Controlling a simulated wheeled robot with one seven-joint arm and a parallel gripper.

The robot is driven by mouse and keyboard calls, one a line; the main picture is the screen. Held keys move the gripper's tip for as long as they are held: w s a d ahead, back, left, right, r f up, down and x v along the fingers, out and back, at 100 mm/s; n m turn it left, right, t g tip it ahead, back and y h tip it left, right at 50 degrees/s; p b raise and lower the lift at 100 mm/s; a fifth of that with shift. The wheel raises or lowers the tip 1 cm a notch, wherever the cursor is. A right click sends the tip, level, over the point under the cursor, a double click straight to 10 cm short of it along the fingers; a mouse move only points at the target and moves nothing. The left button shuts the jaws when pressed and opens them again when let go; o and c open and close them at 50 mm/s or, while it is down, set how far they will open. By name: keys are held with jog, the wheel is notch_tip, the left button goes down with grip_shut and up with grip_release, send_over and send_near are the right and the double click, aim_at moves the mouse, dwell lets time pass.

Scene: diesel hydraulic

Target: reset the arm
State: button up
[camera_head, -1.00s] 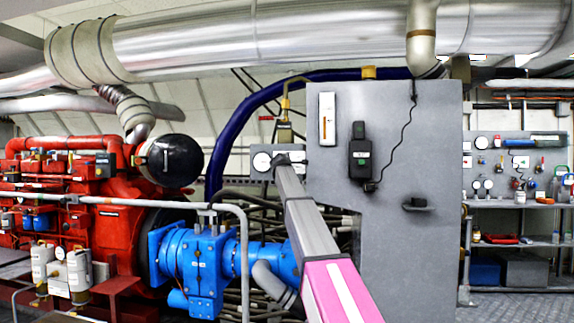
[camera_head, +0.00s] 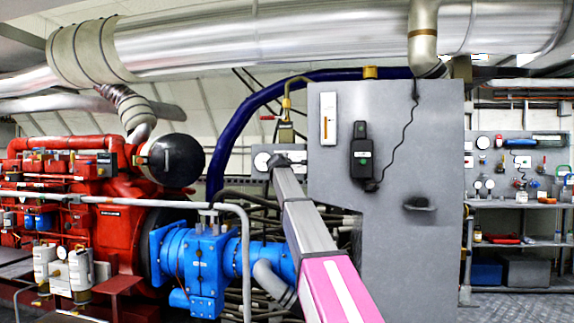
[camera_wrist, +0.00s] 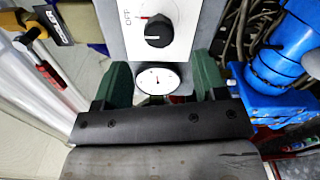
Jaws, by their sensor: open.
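My arm (camera_head: 308,228), grey with a pink section, reaches up and away from the bottom of the head view. Its end is in front of a small grey panel (camera_head: 258,174) with a round white gauge. In the wrist view my gripper (camera_wrist: 160,68) has two dark green fingers set apart, one on each side of the white dial gauge (camera_wrist: 157,79). No object is held between them. A black rotary knob (camera_wrist: 158,31) on a white plate marked OFF is just beyond. In the head view the fingers are hard to make out behind the arm.
A tall grey cabinet (camera_head: 385,245) with a black handset (camera_head: 362,150) stands right of my arm. A blue pump (camera_head: 205,262), red engine (camera_head: 105,230) and grey railing (camera_head: 160,202) are left. A workbench shelf (camera_head: 515,204) is far right. Large silver ducting (camera_head: 290,42) runs overhead.

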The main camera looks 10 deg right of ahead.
jog(key=v, duration=0.3)
jog(key=shift+a, duration=0.1)
jog(key=s+d+f+m+g+y, duration=0.1)
jog(key=s+d+f+m+g, duration=0.3)
jog(key=f, duration=1.2)
jog(key=s+a+f+m+g, duration=0.15)
jog(key=s+f, duration=0.55)
jog(key=f, duration=0.8)
jog(key=s+d+f+m+g+y, duration=0.15)
jog(key=s+f+m+g, duration=0.3)
jog(key=f, duration=1.15)
jog(key=s+f+m+g+y, duration=0.1)
jog(key=s+f+m+g, duration=0.2)
jog(key=s+f, duration=0.9)
jog(key=s+f+m+g+y, duration=0.2)
jog(key=s+f+m+g, duration=0.1)
jog(key=s+f, duration=1)
jog(key=s+g, duration=0.1)
jog(key=s, duration=0.5)
jog(key=shift+m, duration=0.4)
jog(key=shift+a, duration=0.1)
